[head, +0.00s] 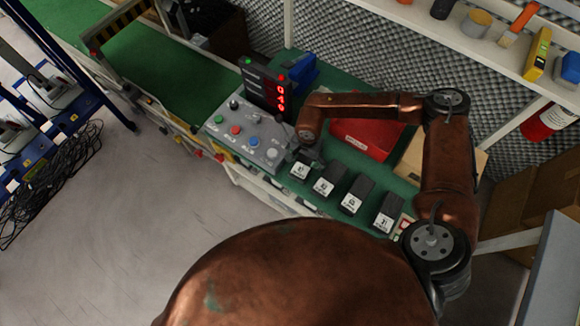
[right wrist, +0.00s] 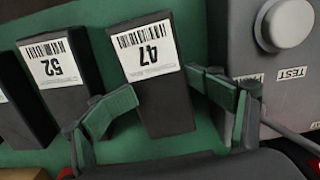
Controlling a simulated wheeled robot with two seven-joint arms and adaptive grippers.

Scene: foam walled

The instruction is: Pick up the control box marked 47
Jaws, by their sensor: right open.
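The control box marked 47 (right wrist: 160,95) is a black box with a white barcode label. In the head view box 47 (head: 300,171) is the leftmost in a row of black boxes on the green bench, beside the grey control panel. My right gripper (head: 308,158) is over its far end, partly hiding it. My left gripper is not in view.
The box marked 52 (right wrist: 55,75) is close beside box 47. More black boxes (head: 351,202) continue the row. The grey button panel (head: 250,135) is close on the other side. A red case (head: 366,138) lies behind the row.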

